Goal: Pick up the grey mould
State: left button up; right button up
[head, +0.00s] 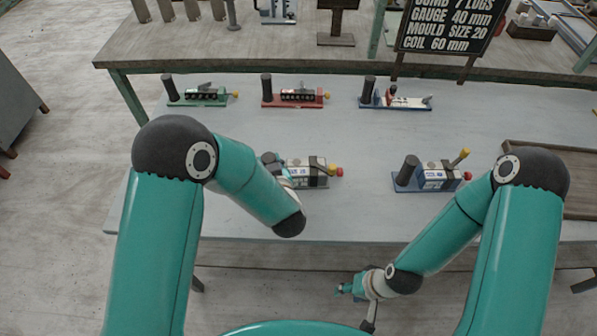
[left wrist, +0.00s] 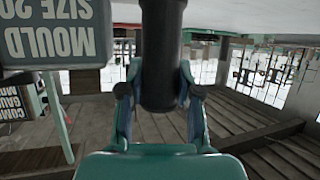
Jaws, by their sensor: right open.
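The grey mould (head: 308,173) stands in the front row of the table in the head view, left of centre, with a grey body, a dark band and red and yellow knobs at its right end. My left arm hides its left part. My left gripper (head: 277,167) is at that left end. In the left wrist view a dark upright post (left wrist: 161,50) fills the space between the fingers of my left gripper (left wrist: 159,88), which appear to press on both its sides. My right gripper (head: 355,303) is open and empty, low in front of the table edge.
Similar moulds stand on green (head: 200,101), red (head: 296,102) and blue (head: 400,105) bases behind, and another on a blue base (head: 405,185) stands front right. A brown tray (head: 540,150) lies at right. A dark sign (head: 450,25) stands at the back.

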aim_at(269, 157)
pick_arm(q)
grip_shut()
jog(key=shift+r, duration=0.2)
notch_tip(269, 157, up, 19)
jog(key=shift+f+b, duration=5.35)
jog(key=shift+f, duration=2.45)
jog(key=shift+f+b, duration=0.4)
jog(key=shift+f, duration=0.2)
jog(key=shift+f+b, duration=0.65)
jog(key=shift+f, duration=0.4)
